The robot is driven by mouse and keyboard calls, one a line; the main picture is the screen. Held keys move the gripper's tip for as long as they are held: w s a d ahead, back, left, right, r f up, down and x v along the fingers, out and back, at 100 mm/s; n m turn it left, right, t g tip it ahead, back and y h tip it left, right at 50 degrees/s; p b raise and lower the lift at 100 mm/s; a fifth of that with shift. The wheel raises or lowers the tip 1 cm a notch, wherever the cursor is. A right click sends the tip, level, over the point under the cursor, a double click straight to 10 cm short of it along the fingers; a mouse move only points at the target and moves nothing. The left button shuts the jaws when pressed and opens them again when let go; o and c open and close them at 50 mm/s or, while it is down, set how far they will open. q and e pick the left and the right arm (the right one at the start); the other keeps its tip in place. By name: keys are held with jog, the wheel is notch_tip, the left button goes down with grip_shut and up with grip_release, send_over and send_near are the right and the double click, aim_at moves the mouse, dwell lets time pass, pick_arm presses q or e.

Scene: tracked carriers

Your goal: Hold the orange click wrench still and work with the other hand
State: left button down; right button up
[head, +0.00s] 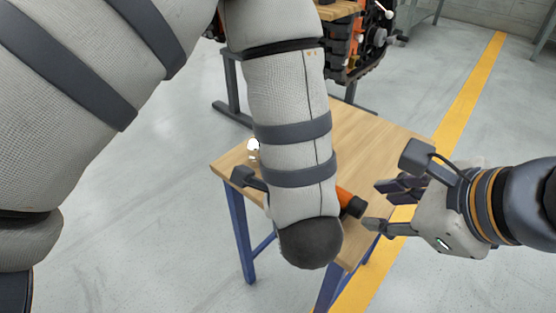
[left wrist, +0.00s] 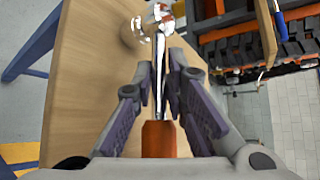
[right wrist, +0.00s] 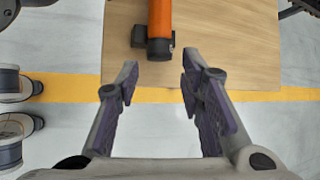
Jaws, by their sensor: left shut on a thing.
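The orange click wrench (left wrist: 158,138) has an orange handle and a shiny metal shaft and head in the left wrist view. My left gripper (left wrist: 162,78) is shut on it, with fingers on both sides of the metal shaft just past the handle. My right gripper (head: 374,206) is open and empty, to the right of that cap. In the right wrist view the handle (right wrist: 159,18) points toward the gap between the open right fingers (right wrist: 160,75), apart from them.
The wrench is over a wooden table (head: 375,130) with blue legs. A tracked carrier (head: 352,50) with orange and black parts stands behind. Its tracks (left wrist: 270,55) show at upper right in the left wrist view. Grey floor with a yellow line (head: 465,90) is free on the right.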

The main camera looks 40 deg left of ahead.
aim_at(364, 209)
pick_arm(q)
jog(key=shift+f, duration=0.15)
pick_arm(e)
jog(key=shift+s, duration=0.1)
jog(key=shift+t, duration=0.3)
jog(key=shift+x, duration=2.55)
jog(key=shift+s, duration=0.15)
jog(key=c, duration=0.8)
jog(key=o, duration=0.8)
jog(key=shift+d+f, duration=0.1)
